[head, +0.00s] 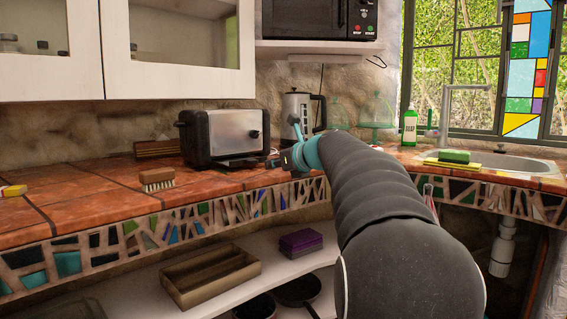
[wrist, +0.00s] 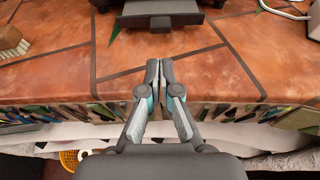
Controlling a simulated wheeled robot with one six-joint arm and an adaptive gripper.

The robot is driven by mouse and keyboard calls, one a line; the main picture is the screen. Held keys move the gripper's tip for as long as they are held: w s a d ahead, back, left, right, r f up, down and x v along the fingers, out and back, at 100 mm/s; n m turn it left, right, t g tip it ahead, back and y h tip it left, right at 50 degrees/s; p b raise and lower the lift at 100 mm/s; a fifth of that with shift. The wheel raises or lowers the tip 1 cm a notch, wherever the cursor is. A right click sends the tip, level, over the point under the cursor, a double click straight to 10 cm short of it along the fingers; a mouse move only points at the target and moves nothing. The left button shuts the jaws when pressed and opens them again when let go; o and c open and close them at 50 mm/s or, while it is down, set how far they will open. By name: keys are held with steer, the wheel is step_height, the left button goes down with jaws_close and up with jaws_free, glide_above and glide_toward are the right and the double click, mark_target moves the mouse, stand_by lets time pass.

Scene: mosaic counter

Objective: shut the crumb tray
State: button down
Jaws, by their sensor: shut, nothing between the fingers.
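The toaster (head: 222,137) is black and silver and stands on the tiled counter. Its crumb tray (wrist: 162,20), a dark grey flat piece, sticks out from the toaster's base at the top middle of the wrist view. It also shows low at the toaster's front in the head view (head: 242,163). My gripper (wrist: 160,66) is shut and empty, its fingertips together over the counter's front part. The fingertips are apart from the tray, with bare tile showing between them. In the head view my gripper (head: 284,162) is at the toaster's right, partly hidden by my arm.
A brush (head: 157,179) lies on the counter left of the toaster. A kettle (head: 299,112) stands behind at the right. A green soap bottle (head: 410,127) and sponge (head: 454,156) are near the sink. The counter tile (wrist: 125,62) directly before the tray is clear.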

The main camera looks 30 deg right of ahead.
mark_target(254, 164)
steer(key=shift+r+x, duration=0.2)
steer(key=shift+x, duration=0.85)
steer(key=shift+r+x, duration=0.2)
steer(key=shift+x, duration=0.8)
steer(key=shift+r+x, duration=0.15)
steer(key=shift+x, duration=0.9)
steer(key=shift+w+p, duration=0.2)
steer(key=shift+p, duration=0.1)
